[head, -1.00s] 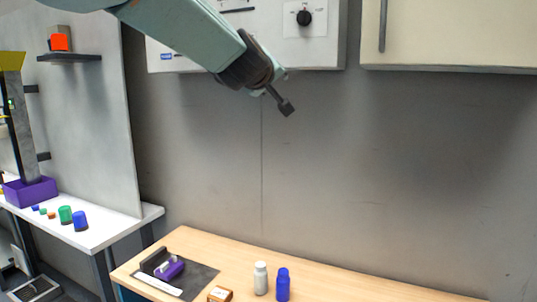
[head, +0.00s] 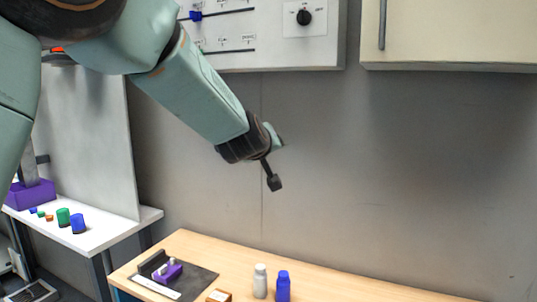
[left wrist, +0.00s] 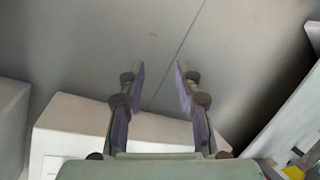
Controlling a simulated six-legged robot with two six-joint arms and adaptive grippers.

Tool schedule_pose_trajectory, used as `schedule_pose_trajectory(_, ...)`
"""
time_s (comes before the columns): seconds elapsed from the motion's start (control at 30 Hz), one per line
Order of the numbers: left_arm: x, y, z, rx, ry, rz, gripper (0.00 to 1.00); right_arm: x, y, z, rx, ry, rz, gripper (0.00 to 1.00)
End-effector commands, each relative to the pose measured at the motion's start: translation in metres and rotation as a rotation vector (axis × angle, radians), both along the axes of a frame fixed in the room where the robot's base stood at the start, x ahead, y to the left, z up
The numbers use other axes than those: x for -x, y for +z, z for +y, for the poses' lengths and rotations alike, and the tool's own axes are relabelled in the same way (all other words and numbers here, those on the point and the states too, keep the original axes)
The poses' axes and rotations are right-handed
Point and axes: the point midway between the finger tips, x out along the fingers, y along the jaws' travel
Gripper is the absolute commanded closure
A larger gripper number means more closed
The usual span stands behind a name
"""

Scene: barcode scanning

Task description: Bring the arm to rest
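My left arm comes in from the left across the upper part of the head view. Its gripper (head: 273,183) hangs in front of the grey wall, above the wooden table and holding nothing that I can see. In the left wrist view the two fingers of this gripper (left wrist: 160,74) stand apart with only wall between them, so it is open and empty. My right gripper is in neither view.
A white bottle (head: 260,281), a blue bottle (head: 283,286), a small brown box (head: 219,296) and a purple item (head: 168,271) on a dark mat (head: 203,279) are on the wooden table (head: 340,285). A white control panel (head: 300,50) and cabinet (head: 450,35) are above.

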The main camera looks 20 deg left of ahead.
Motion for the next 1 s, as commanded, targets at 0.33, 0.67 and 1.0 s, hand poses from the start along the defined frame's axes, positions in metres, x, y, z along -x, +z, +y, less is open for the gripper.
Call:
schedule_pose_trajectory(0.33, 0.001, -0.008, 0.000, -0.010, -0.003, 0.010, 0.66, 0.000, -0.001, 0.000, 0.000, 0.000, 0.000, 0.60)
schedule_pose_trajectory(0.67, 0.001, -0.006, 0.001, -0.017, 0.000, 0.002, 0.66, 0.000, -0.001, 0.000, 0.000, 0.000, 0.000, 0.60)
schedule_pose_trajectory(1.0, 0.048, -0.153, -0.004, -0.221, -0.102, 0.180, 0.66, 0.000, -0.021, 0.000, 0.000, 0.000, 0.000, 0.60)
